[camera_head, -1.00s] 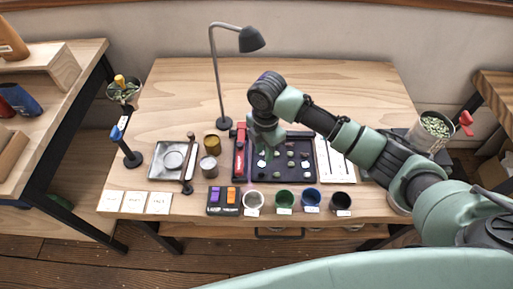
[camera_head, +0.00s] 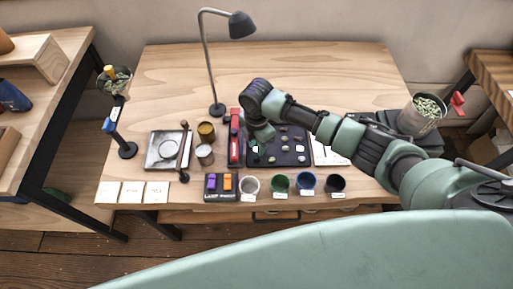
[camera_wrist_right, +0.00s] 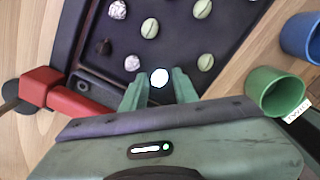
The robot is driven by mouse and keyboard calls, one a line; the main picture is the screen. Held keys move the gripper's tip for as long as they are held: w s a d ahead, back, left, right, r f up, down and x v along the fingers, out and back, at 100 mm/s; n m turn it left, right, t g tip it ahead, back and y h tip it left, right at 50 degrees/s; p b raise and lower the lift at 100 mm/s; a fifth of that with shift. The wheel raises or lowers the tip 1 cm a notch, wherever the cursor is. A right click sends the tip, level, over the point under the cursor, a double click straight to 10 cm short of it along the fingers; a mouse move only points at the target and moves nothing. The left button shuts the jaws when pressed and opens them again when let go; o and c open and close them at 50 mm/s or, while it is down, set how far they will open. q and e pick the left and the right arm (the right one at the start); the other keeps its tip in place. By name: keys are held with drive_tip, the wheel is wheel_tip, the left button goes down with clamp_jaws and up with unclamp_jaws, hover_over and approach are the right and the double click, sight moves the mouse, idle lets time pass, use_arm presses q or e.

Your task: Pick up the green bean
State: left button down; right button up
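In the right wrist view, several pale green beans lie in the dark tray (camera_wrist_right: 225,60): one green bean (camera_wrist_right: 150,28) near the top middle, another (camera_wrist_right: 202,9) at the top edge, and another (camera_wrist_right: 205,62) to the right. My right gripper (camera_wrist_right: 159,88) has its two fingers apart, with a bright white round piece (camera_wrist_right: 159,77) showing between the tips; no grip on it is visible. In the head view, my right gripper (camera_head: 262,142) is over the left part of the tray (camera_head: 303,161) and hides some of it. My left gripper is out of view.
A red object (camera_head: 235,138) stands at the tray's left edge. White, green (camera_head: 280,184), blue (camera_head: 306,182) and dark cups line the front. The lamp (camera_head: 217,70) stands behind.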

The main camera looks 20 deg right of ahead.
clamp_jaws()
